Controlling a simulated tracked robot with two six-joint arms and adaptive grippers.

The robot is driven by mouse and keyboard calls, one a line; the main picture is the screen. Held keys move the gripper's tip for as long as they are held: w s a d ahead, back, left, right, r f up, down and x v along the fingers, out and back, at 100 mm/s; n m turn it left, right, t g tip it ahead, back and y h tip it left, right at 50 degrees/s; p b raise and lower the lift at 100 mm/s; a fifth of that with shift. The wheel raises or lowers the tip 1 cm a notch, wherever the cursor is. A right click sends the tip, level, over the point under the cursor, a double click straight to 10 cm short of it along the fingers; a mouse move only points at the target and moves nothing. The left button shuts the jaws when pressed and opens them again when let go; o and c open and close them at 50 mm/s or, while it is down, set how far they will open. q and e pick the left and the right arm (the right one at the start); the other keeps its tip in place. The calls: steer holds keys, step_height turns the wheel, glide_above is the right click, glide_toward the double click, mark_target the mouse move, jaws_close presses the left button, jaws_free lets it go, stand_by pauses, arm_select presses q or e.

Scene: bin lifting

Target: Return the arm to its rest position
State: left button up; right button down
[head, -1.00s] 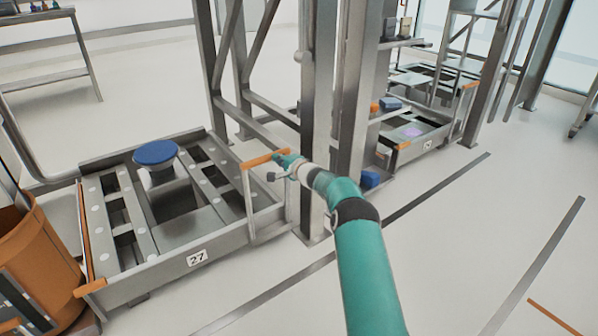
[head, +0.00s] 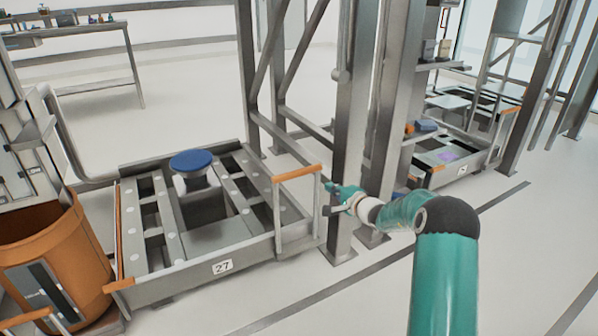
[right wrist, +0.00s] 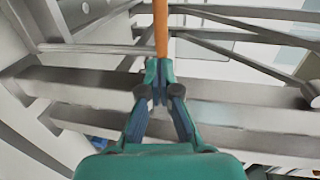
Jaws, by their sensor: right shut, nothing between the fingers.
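My right arm, teal, reaches in from the bottom right of the head view. Its gripper (head: 334,198) is small there, just right of the orange-topped handle (head: 297,172) of cart 27, apart from it in the picture. In the right wrist view the gripper (right wrist: 158,78) is shut and empty. An orange bar (right wrist: 161,28) shows beyond its fingertips; the gap in depth is hard to judge. My left gripper is not in view.
Cart 27 (head: 222,267) stands left of the arm, bearing a blue-topped round piece (head: 191,161). A steel post (head: 346,130) rises close behind the gripper. An orange bin (head: 52,262) stands at the left. Open floor (head: 375,300) lies in front.

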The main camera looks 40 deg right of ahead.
steer(key=w+a+f+n+y+p, duration=0.15)
steer(key=w+a+y, duration=0.4)
steer(key=a, duration=0.75)
steer(key=s+a+f+n+g+y+p, duration=0.1)
steer(key=a+f+n+g+y, duration=0.3)
steer(key=a, duration=0.7)
steer(key=s+a+f+n+g+y+p, duration=0.15)
steer(key=a+f, duration=0.45)
steer(key=a, duration=0.6)
steer(key=s+a+f+n+g, duration=0.55)
steer(key=s+a+f, duration=0.25)
steer(key=s+a, duration=0.4)
steer(key=s+a+f+n+g+h+p, duration=0.1)
steer(key=s+a+f+n+g+h, duration=0.2)
steer(key=s, duration=0.7)
steer(key=s+f+n+g+p, duration=0.1)
steer(key=s+f+n+g, duration=0.3)
steer(key=s, duration=0.6)
step_height(320, 180, up, 41)
steer(key=w+a+t+p, duration=0.1)
steer(key=w+t+p, duration=0.1)
steer(key=p, duration=3.5)
steer(key=shift+f+t+p, duration=0.2)
steer(key=shift+t+p, duration=0.15)
steer(key=shift+t, duration=0.35)
